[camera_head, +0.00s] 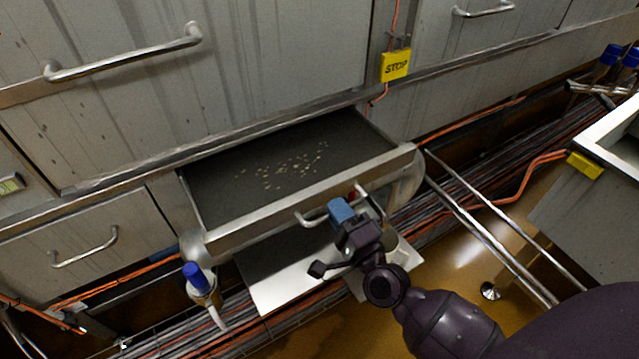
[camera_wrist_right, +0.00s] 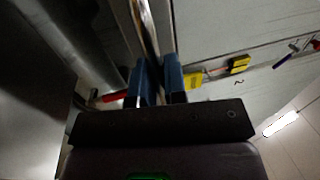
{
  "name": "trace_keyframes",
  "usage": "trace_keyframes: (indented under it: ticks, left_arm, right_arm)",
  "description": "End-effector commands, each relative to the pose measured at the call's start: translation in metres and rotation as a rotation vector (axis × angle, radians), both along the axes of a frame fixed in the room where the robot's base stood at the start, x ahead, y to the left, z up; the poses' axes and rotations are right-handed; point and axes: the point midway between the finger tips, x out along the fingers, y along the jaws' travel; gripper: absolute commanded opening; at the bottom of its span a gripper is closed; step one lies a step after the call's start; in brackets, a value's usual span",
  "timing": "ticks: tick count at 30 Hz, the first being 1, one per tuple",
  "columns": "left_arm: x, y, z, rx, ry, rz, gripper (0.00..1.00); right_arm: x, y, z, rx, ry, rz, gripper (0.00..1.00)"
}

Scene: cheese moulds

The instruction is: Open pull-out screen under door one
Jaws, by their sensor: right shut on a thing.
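The pull-out screen (camera_head: 285,165) stands out from under a large cabinet door (camera_head: 200,90) in the head view, like a shallow drawer with a dark flat bed and pale crumbs on it. Its metal front carries a bar handle (camera_head: 310,219). My right gripper (camera_head: 342,213) is at this handle, with its blue fingers shut on it. In the right wrist view the two blue fingers (camera_wrist_right: 157,80) close around a metal bar (camera_wrist_right: 148,30). The fingers hide part of the handle. My left gripper is in neither view.
A yellow STOP tag (camera_head: 395,66) hangs right of the door. A blue-capped valve (camera_head: 197,279) stands below the screen's left corner. A closed drawer with a handle (camera_head: 84,248) is at left. Pipes and cables run along the wet floor. A metal table (camera_head: 590,205) stands at right.

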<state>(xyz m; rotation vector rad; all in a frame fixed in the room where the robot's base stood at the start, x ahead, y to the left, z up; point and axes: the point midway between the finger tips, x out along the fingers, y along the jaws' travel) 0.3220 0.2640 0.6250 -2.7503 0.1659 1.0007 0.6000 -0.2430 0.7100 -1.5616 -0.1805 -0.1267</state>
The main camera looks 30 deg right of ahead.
Motion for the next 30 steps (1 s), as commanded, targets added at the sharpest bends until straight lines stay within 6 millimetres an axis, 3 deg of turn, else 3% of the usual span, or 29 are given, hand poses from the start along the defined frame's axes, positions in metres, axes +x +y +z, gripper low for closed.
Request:
trace_keyframes:
  ticks: [6, 12, 28, 29, 30]
  left_arm:
    - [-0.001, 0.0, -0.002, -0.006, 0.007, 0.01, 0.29]
    - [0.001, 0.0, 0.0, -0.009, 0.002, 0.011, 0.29]
    - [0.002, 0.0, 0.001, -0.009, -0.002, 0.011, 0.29]
    - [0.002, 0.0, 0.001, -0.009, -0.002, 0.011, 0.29]
    - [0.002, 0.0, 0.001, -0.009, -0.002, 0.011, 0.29]
  right_arm:
    - [-0.046, -0.002, 0.0, -0.001, 0.002, 0.001, 0.0]
    - [-0.07, -0.003, 0.0, -0.001, 0.001, 0.0, 0.0]
    - [-0.078, -0.003, 0.0, 0.001, 0.0, 0.0, 0.0]
    - [-0.078, -0.003, 0.0, 0.001, 0.0, 0.0, 0.15]
    - [-0.078, -0.003, 0.0, 0.0, 0.0, 0.0, 0.22]
